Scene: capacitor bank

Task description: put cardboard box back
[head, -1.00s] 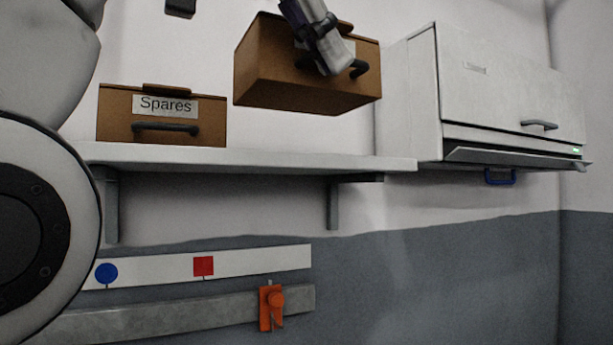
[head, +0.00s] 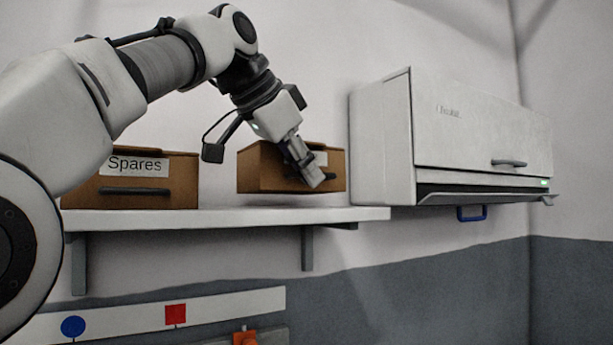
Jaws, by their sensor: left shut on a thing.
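A brown cardboard box (head: 265,168) is at the right part of the white wall shelf (head: 230,217). My left gripper (head: 312,178) reaches down in front of it and is shut on its front handle, which the fingers mostly hide. The box looks nearly level, with its bottom close to the shelf top. My right gripper is not in view.
A second brown box labelled Spares (head: 130,190) stands on the shelf to the left, with a gap between the boxes. A white wall cabinet (head: 470,130) with a grey handle is close on the right. My left arm crosses above the Spares box.

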